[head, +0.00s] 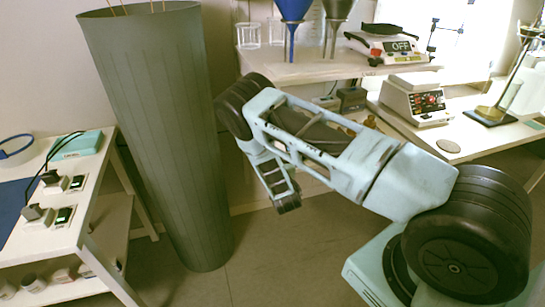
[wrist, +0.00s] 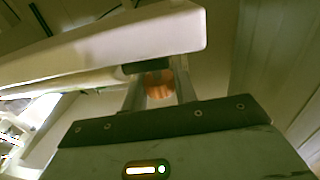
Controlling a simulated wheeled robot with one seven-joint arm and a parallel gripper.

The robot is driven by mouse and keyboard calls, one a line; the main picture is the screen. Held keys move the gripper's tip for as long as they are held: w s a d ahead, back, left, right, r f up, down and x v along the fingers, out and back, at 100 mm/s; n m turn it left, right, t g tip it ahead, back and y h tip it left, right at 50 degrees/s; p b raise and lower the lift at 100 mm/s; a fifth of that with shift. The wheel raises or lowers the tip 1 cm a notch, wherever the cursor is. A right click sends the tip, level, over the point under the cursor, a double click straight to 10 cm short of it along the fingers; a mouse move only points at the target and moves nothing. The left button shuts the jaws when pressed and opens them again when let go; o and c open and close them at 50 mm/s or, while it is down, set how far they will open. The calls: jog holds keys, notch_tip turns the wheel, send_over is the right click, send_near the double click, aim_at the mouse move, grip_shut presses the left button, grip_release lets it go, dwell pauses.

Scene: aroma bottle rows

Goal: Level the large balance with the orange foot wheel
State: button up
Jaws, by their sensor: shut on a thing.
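My gripper (wrist: 160,88) shows in the wrist view, with its two fingers closed on the sides of an orange foot wheel (wrist: 159,90). The wheel sits under a dark piece at the edge of a pale body with a rounded corner (wrist: 130,45), which fills the upper left of that view. This seems to be the underside of a balance, but its top is out of view. In the head view, a white device with a red-lit display (head: 418,103) stands on the right bench; I cannot tell if it is the large balance. My arm hides the gripper there.
A shelf (head: 310,70) holds blue and grey funnels, glassware and a device reading OFF (head: 385,45). A tall grey-green cylinder (head: 160,130) stands left of my arm. A left table (head: 85,205) carries small devices. The floor between is clear.

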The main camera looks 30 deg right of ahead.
jog(key=o, duration=1)
jog(key=shift+s, duration=0.1)
jog(key=shift+b+v, duration=0.8)
jog(key=shift+v, duration=7.9)
